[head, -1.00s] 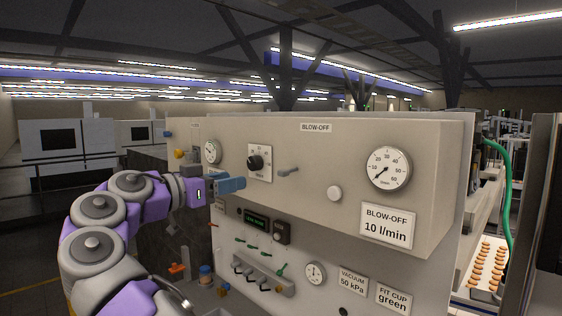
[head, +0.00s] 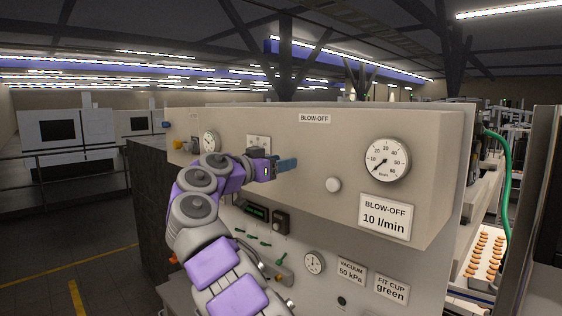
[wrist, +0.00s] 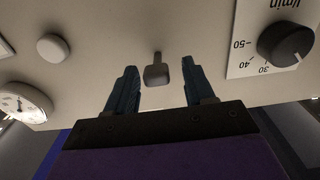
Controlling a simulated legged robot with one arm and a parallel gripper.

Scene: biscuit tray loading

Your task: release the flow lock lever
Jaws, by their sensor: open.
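The flow lock lever is a small grey lever (wrist: 157,76) on the beige blow-off panel (head: 315,140). In the wrist view it stands between the two blue fingers of my gripper (wrist: 159,68), with a visible gap on each side. My gripper (head: 288,164) is open at the panel face in the head view. It hides the lever there, so I cannot tell how far the lever is turned. The fingers do not appear to touch the lever.
The flow dial knob (wrist: 287,44) sits right of the fingers in the wrist view. A white round button (head: 333,185) and a gauge (head: 386,162) are right of my gripper in the head view. A tray of biscuits (head: 470,274) lies far right.

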